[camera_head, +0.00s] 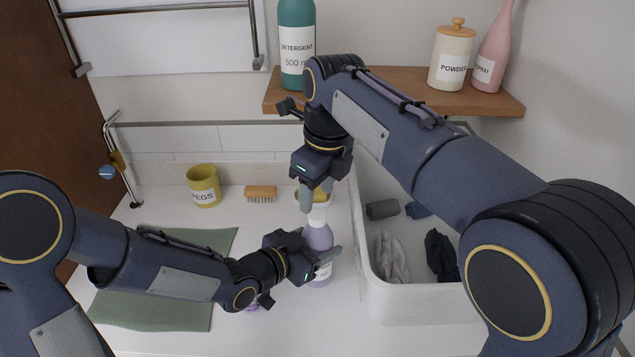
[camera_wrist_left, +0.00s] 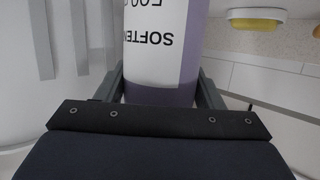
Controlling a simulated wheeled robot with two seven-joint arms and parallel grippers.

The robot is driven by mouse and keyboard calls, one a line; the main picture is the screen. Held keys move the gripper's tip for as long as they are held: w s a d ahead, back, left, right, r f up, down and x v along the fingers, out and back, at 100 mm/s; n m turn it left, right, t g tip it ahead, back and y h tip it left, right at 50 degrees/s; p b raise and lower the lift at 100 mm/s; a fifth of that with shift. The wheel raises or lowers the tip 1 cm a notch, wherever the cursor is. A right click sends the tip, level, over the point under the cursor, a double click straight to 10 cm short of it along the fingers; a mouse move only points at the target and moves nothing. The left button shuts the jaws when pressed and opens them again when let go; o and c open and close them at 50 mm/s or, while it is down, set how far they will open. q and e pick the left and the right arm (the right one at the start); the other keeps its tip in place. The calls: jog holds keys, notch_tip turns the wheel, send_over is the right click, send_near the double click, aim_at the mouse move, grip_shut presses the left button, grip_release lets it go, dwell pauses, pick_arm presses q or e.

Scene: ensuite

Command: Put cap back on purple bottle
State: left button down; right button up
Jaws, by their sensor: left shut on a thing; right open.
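The purple bottle (camera_head: 318,238) stands on the white counter beside the sink, with a white top (camera_head: 317,216). My left gripper (camera_head: 322,258) is shut around its body; the left wrist view shows the labelled bottle (camera_wrist_left: 160,50) between both fingers. My right gripper (camera_head: 317,195) is open directly above the bottle, its fingers pointing down around the white top. I cannot tell whether that white part is a separate cap or the bottle's neck, or whether the fingers touch it. A small purple thing (camera_head: 252,307) shows below my left forearm, mostly hidden.
A white sink (camera_head: 372,290) with cloths lies to the right. A yellow pegs pot (camera_head: 203,186), a brush (camera_head: 260,192) and a yellow dish, partly hidden, stand behind. A green mat (camera_head: 150,312) lies left. A wooden shelf (camera_head: 400,98) with containers is above.

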aim_at(317, 214)
jog(key=n, duration=0.4)
jog(key=shift+r, duration=0.2)
jog(key=n, duration=0.5)
jog(key=shift+a+r, duration=0.1)
jog(key=shift+r, duration=0.15)
jog(key=n, duration=0.8)
jog(key=shift+w+r+h, duration=0.1)
jog(key=shift+r+h, duration=0.2)
jog(key=shift+r, duration=0.05)
jog(key=n, duration=0.7)
jog(key=shift+r+n+g, duration=0.3)
jog(key=shift+g, duration=0.1)
jog(key=n, duration=0.4)
jog(key=shift+r+n, duration=0.2)
jog(key=shift+n, duration=0.2)
jog(key=n, duration=0.4)
jog(key=shift+r+n+h, duration=0.2)
jog(key=shift+n+h, duration=0.1)
jog(key=shift+n, duration=0.1)
jog(key=shift+f, duration=0.1)
jog(key=shift+f, duration=3.9)
